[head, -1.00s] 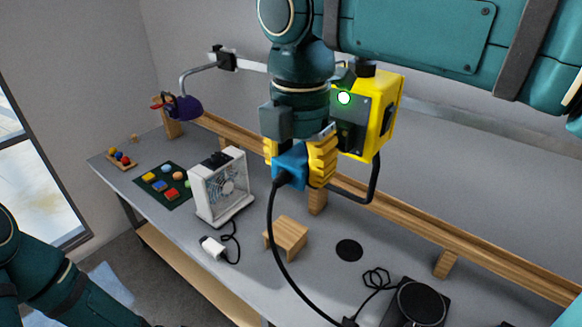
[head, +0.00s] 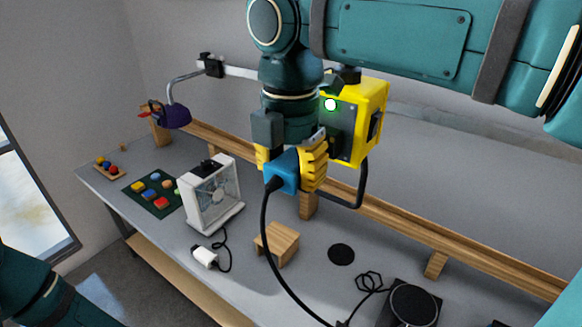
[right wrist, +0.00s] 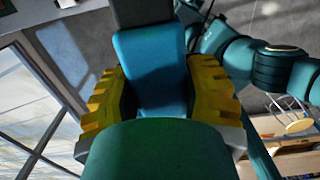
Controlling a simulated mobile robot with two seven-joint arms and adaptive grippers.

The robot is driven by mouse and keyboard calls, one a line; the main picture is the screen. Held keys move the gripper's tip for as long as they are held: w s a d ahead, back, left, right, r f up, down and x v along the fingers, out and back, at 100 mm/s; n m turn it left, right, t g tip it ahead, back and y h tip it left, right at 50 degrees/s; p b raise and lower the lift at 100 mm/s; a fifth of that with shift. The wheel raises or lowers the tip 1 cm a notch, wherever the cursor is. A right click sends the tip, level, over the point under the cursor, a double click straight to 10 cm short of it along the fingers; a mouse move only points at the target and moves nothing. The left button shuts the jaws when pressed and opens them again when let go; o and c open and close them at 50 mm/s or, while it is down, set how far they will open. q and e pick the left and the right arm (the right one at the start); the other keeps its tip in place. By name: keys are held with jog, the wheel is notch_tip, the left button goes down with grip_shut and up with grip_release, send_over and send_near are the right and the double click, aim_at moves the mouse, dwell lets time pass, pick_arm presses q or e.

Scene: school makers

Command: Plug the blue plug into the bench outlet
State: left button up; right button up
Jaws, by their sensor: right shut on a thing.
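The blue plug (head: 282,172) is held between the yellow fingers of my right gripper (head: 291,170), which is shut on it. A black cord hangs from it down to the bench. The right wrist view also shows the blue plug (right wrist: 152,72) between both yellow fingers. A yellow box with a dark face and a lit green light, which looks like the bench outlet (head: 370,118), is behind and to the right of my right gripper. My arm hides part of its face, and its sockets do not show. My left gripper is out of view; only my left arm shows at lower left.
A purple lamp (head: 174,117) and a wooden rail (head: 400,247) are behind.

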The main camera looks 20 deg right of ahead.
jog(key=shift+w+d+p, duration=0.6)
jog(key=shift+w+d, duration=0.25)
jog(key=shift+d, duration=0.25)
dwell(0.8)
jog(key=o, duration=1.3)
jog(key=shift+d, duration=0.1)
jog(key=shift+o, duration=0.2)
notch_tip(320, 180, up, 12)
